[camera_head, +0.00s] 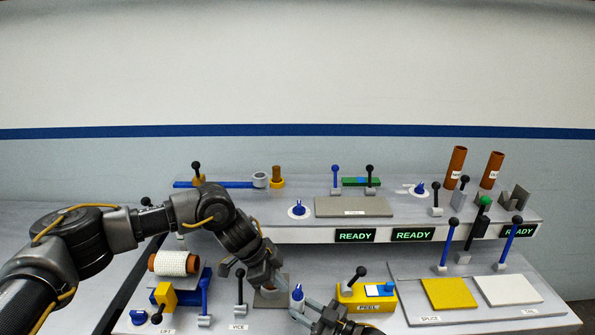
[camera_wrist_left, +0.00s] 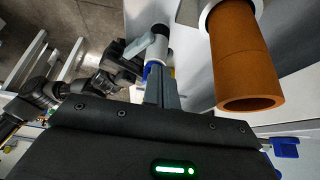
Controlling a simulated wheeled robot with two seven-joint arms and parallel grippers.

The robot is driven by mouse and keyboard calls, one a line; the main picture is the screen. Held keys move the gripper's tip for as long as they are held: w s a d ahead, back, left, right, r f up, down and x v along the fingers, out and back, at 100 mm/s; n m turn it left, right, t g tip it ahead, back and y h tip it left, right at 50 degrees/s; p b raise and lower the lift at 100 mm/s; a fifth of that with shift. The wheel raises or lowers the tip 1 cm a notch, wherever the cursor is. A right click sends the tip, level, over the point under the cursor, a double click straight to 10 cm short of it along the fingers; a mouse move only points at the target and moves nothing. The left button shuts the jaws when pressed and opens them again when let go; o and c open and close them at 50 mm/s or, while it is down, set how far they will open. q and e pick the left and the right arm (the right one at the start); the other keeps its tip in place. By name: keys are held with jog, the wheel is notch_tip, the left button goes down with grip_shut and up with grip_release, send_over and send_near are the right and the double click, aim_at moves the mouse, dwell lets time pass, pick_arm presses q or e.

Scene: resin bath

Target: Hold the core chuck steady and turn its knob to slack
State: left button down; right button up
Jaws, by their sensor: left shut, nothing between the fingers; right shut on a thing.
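The core chuck (camera_head: 297,299) is a small white body with a blue knob (camera_head: 297,287) on top, in front of the grey bench near the picture's lower middle. My right gripper (camera_head: 303,307) comes from the lower right and is shut on its body. In the left wrist view the white chuck body (camera_wrist_left: 160,48) shows beyond my left fingers, with a bit of blue beside it. My left gripper (camera_head: 282,286) is shut and empty, close to the left of the knob. I cannot tell whether its fingertips touch it.
A brown core with a white sleeve (camera_head: 174,263) lies at the left; a brown tube end (camera_wrist_left: 246,75) looms large beside my left fingers. A yellow box marked PEEL (camera_head: 365,303) stands right of the chuck. Black levers, such as one (camera_head: 240,285), rise nearby.

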pick_arm(q)
jog(key=shift+s+d+f, duration=0.1)
jog(key=shift+d, duration=0.45)
dwell(1.0)
jog(key=shift+s, duration=0.35)
dwell(0.9)
jog(key=shift+a, duration=0.4)
notch_tip(320, 180, up, 6)
dwell(0.6)
